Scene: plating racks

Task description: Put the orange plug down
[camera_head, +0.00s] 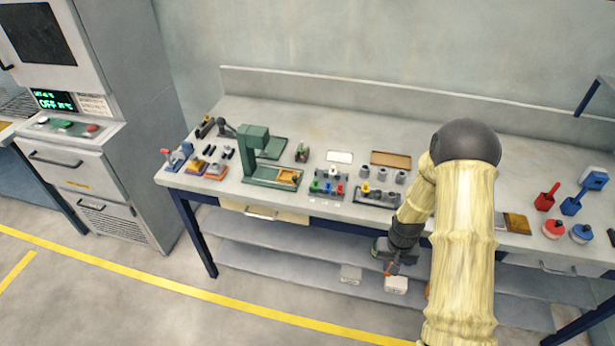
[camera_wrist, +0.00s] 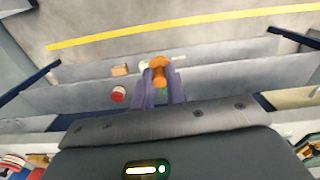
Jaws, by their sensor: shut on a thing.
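The orange plug (camera_wrist: 158,70) is held between the two purple fingers of my gripper (camera_wrist: 161,85) in the wrist view. My gripper (camera_head: 390,260) in the head view hangs in front of the bench's front edge, below the top and over the lower shelves. The fingers and my arm hide part of the plug. No contact between the plug and any surface is visible.
The workbench (camera_head: 320,130) carries a green press (camera_head: 262,150), a rack with coloured plugs (camera_head: 328,184) and a rack with grey cups (camera_head: 378,192). White boxes (camera_head: 350,274) lie on the lower shelf (camera_head: 270,262). Red and blue containers (camera_head: 554,229) stand at the right. The back of the bench top is clear.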

